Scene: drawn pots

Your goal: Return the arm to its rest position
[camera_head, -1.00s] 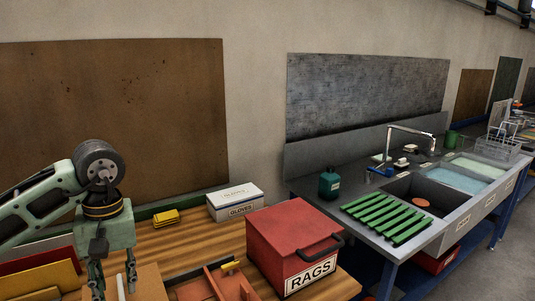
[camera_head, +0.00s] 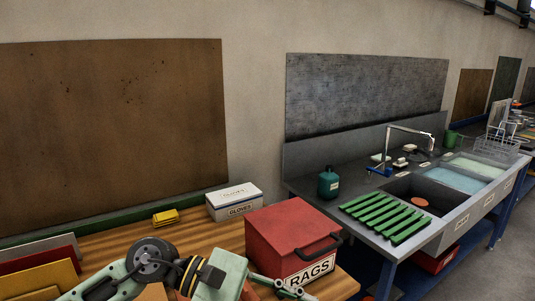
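My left arm comes in low at the bottom left. Its pale green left gripper (camera_head: 287,288) points right, in front of the red RAGS box (camera_head: 290,240) in the picture, near the bottom edge. The fingers are seen edge-on and partly overlap, so their gap is unclear. Nothing is visibly held. I cannot tell whether the gripper touches the box. My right gripper is not in view.
A GLOVES box (camera_head: 235,201) and a yellow block (camera_head: 165,217) sit at the back of the wooden bench (camera_head: 120,240). Coloured panels (camera_head: 40,275) stand at the left. A sink unit (camera_head: 375,240) with a green rack (camera_head: 384,218) stands at the right.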

